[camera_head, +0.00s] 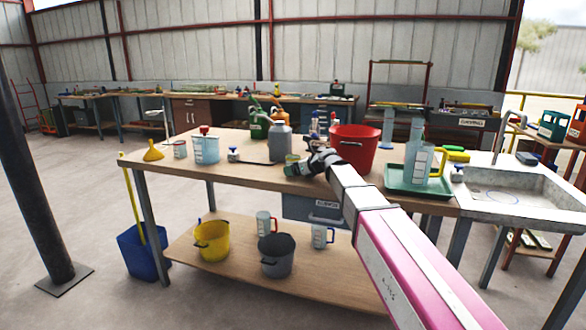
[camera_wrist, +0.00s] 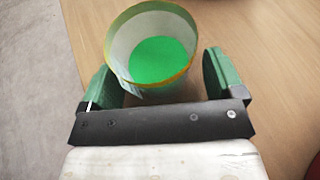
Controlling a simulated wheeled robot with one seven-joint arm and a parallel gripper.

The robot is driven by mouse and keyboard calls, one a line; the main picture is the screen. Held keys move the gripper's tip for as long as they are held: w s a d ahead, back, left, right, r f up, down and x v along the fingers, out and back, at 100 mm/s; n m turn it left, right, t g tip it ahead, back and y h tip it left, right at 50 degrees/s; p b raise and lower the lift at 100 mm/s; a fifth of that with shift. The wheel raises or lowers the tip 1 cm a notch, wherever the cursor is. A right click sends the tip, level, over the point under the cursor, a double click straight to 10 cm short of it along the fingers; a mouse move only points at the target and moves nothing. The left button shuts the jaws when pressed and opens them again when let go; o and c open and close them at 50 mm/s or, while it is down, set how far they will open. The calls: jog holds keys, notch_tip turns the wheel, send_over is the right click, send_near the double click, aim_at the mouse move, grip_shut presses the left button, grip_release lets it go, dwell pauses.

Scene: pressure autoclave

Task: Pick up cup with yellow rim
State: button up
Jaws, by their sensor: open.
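The cup with the yellow rim (camera_wrist: 112,57) stands on the wooden table in the wrist view. It has pale walls, and green shows inside it. My gripper (camera_wrist: 157,72) is open, with one green finger on each side of the cup's near part. The left finger is close to the cup wall; whether it touches cannot be told. There is a clear gap to the right finger. In the head view the cup (camera_head: 291,160) is small, just left of my gripper (camera_head: 306,164), near the table's front edge.
A red bucket (camera_head: 354,148) stands behind my arm. A grey jug (camera_head: 280,143), a measuring beaker (camera_head: 205,149) and a yellow funnel (camera_head: 153,151) stand on the table. A green tray (camera_head: 400,189) is at the right. Bare tabletop (camera_head: 240,170) lies left of the cup.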

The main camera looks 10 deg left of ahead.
jog(key=shift+w+a+f, duration=0.2)
jog(key=shift+a, duration=0.1)
jog(key=c, duration=1.1)
jog(key=shift+o, duration=0.2)
jog(key=shift+r, duration=0.15)
